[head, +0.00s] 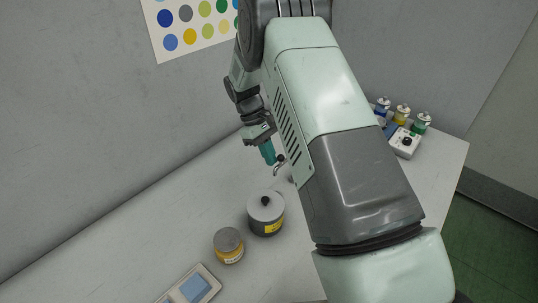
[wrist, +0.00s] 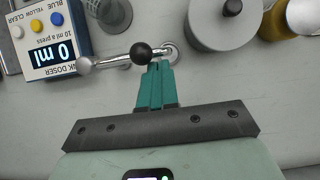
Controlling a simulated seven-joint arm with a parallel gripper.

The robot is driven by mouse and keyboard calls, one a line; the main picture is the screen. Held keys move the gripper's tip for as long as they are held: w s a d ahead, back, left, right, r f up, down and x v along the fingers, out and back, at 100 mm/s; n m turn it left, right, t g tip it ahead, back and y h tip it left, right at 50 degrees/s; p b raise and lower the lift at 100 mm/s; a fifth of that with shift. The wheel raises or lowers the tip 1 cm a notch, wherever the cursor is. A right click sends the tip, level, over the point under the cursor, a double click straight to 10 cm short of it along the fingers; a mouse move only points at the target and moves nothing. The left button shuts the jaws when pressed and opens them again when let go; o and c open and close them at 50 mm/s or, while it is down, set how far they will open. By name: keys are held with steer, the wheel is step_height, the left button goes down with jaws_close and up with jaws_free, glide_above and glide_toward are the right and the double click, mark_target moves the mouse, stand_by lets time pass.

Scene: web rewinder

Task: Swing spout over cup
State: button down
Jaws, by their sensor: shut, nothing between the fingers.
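The spout (wrist: 108,61) is a thin chrome tube with a black ball knob (wrist: 140,52). It runs from a round pivot (wrist: 171,52) leftward to a tip beside the ink doser (wrist: 54,45), whose display reads 0 ml. A grey round vessel (wrist: 112,14), perhaps the cup, is cut off at the top edge, apart from the spout tip. My gripper (wrist: 158,68) is shut and empty, its teal fingertips right at the knob; I cannot tell whether they touch. In the head view my gripper (head: 270,160) is beside the knob (head: 281,160), and my arm hides much of the area behind.
A grey lidded pot (head: 266,216) and a yellow-labelled jar (head: 229,247) stand nearer the camera. A device with a blue screen (head: 194,287) lies at the front. Several ink bottles (head: 402,113) and a white box (head: 405,143) stand at right. The table's left part is clear.

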steer(key=shift+s+d+n, duration=0.2)
steer(key=shift+s+n, duration=0.25)
steer(key=shift+n, duration=0.15)
steer(key=s+d+n+t, duration=0.1)
steer(key=d+n+t, duration=0.2)
steer(key=d+n, duration=0.3)
steer(key=s+d+n+t+h, duration=0.1)
steer(key=s+d+n+t, duration=0.1)
steer(key=d+n, duration=0.4)
steer(key=shift+s+d+n+t, duration=0.2)
steer(key=shift+d+n+t, duration=0.05)
steer(key=shift+n+t, duration=0.15)
stand_by(0.5)
stand_by(0.4)
steer(key=s+a+r, duration=0.6)
steer(key=r, duration=0.2)
stand_by(0.3)
